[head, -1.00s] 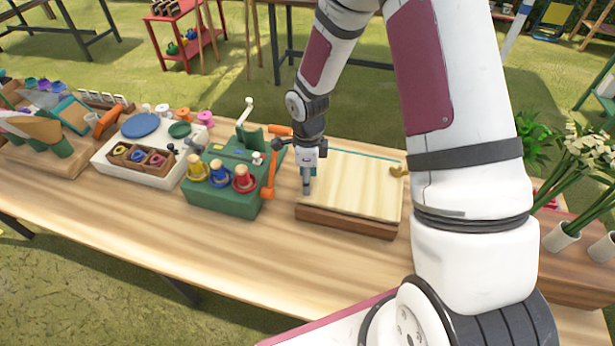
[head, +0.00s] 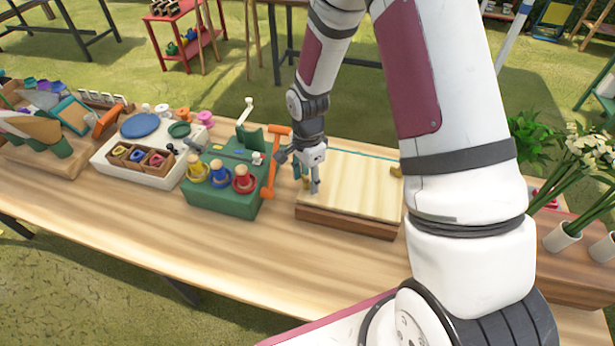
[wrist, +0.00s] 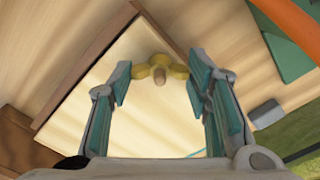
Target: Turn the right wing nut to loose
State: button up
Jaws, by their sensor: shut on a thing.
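A pale wooden board (head: 355,185) in a brown frame lies on the table. In the wrist view, a yellow wing nut (wrist: 158,70) with a wooden peg at its middle sits by the board's corner. A second yellow wing nut (head: 396,170) sits at the board's right end in the head view, partly behind my arm. I cannot tell how tight either nut is.
A white tray (head: 150,170) is farther left. Flowers in white pots (head: 560,235) stand at the right. The table's front strip is clear.

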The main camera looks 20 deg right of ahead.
jog(key=n, duration=0.5)
jog(key=shift+n, duration=0.4)
jog(key=n, duration=1)
jog(key=shift+n, duration=0.4)
jog(key=n, duration=1.1)
jog(key=shift+n, duration=0.4)
jog(key=n, duration=0.5)
jog(key=shift+p, duration=0.3)
jog(key=n, duration=0.5)
jog(key=shift+n, duration=0.4)
jog(key=n, duration=0.5)
jog(key=shift+n, duration=0.3)
